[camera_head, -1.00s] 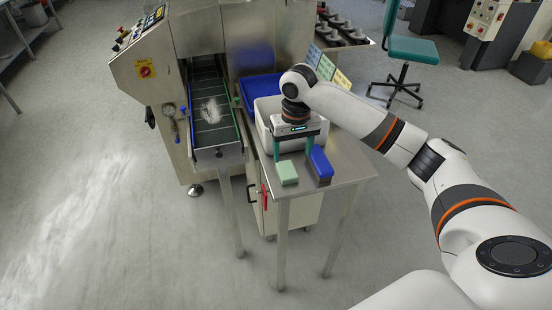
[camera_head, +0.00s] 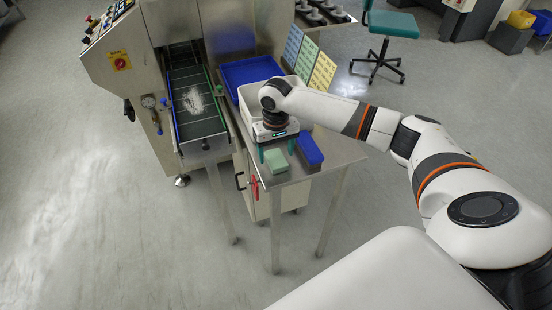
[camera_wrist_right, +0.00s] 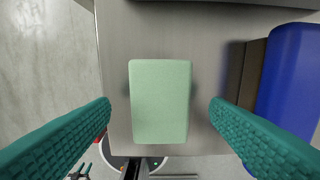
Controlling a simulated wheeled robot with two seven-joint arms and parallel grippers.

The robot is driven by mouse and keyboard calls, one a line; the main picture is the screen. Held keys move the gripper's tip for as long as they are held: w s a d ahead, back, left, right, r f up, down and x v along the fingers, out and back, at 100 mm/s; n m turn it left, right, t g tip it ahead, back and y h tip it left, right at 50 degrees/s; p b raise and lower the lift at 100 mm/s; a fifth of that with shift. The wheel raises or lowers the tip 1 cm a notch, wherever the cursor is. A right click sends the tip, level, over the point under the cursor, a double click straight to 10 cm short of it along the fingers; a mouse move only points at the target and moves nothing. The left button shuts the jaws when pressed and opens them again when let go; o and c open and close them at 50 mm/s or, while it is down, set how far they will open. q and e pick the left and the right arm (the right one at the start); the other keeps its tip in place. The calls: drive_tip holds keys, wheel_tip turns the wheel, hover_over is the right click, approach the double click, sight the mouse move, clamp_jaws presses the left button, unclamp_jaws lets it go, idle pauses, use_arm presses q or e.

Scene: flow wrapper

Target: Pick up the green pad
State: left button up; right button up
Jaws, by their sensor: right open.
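The green pad (camera_head: 276,160) is a pale green block lying near the front corner of the steel table. In the right wrist view the pad (camera_wrist_right: 160,100) lies upright in the picture, between the two teal fingers. My right gripper (camera_head: 277,150) is above and close to the pad, open, with its fingers apart on either side. In the wrist view there is a gap between each fingertip of the gripper (camera_wrist_right: 160,112) and the pad. My left gripper is not in view.
A white bin (camera_head: 249,101) and a blue tray (camera_head: 250,72) stand behind. The table's front edge is close. A conveyor (camera_head: 195,105) runs on the left.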

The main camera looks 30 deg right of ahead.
sight(276, 158)
drive_tip(key=shift+f, duration=1.1)
drive_tip(key=c, duration=1.1)
drive_tip(key=shift+o, duration=0.2)
wheel_tip(276, 158, up, 10)
drive_tip(key=shift+b, duration=0.35)
